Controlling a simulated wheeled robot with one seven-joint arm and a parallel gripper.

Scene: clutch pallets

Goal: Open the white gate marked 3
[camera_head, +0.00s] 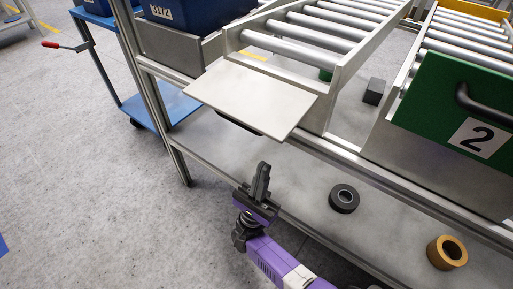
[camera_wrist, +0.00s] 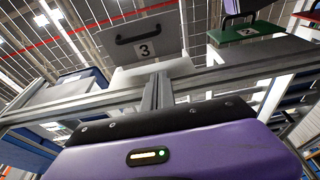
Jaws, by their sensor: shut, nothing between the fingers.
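The white gate (camera_head: 250,97) is a flat panel at the end of the left roller lane. It is swung down to near level and sticks out from the lane, plain inner face up. Its marked face shows from below in the wrist view, with the number 3 (camera_wrist: 144,50) and a dark handle; in the head view only a dark bit of the handle shows under the panel's front edge. My gripper (camera_head: 263,168) is shut and empty, below and in front of the gate, apart from it. Its fingers also show in the wrist view (camera_wrist: 157,90).
A green gate marked 2 (camera_head: 465,108) stands upright on the lane at right. Black tape (camera_head: 344,198) and tan tape (camera_head: 446,252) lie on the lower shelf. A small dark block (camera_head: 374,91) sits between the lanes. A blue cart (camera_head: 148,108) stands left; floor in front is clear.

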